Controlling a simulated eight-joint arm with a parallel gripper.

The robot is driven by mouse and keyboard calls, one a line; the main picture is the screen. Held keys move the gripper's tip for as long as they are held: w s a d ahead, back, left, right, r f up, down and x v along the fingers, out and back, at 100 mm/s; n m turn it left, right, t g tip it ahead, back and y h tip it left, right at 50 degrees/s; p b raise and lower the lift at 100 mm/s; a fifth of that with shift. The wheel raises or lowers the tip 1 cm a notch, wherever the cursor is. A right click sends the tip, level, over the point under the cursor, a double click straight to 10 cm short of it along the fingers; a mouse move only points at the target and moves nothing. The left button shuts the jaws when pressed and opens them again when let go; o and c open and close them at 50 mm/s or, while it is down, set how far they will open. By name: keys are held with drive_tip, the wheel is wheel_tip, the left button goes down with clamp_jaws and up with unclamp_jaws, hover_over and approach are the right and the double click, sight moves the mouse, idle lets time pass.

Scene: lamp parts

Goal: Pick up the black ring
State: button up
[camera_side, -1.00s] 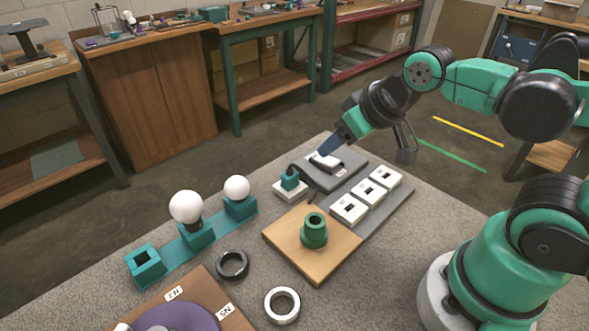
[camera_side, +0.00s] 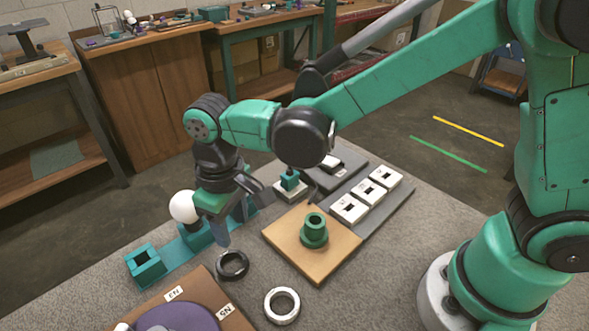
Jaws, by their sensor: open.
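The black ring (camera_side: 232,276) lies flat on the grey table, left of the wooden board and behind the white ring. A white ring with a dark inside (camera_side: 282,305) lies nearer the front.
A white bulb (camera_side: 183,207) stands in a teal holder (camera_side: 146,267) close left of my gripper. A green flanged part (camera_side: 314,230) stands on the wooden board (camera_side: 335,253). White switch blocks (camera_side: 369,194) sit to the right. A purple disc (camera_side: 180,318) is at the front left.

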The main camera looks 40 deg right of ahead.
sight(237, 252)
drive_tip(key=shift+a+f, duration=0.2)
drive_tip(key=shift+f, duration=2.75)
clamp_jaws()
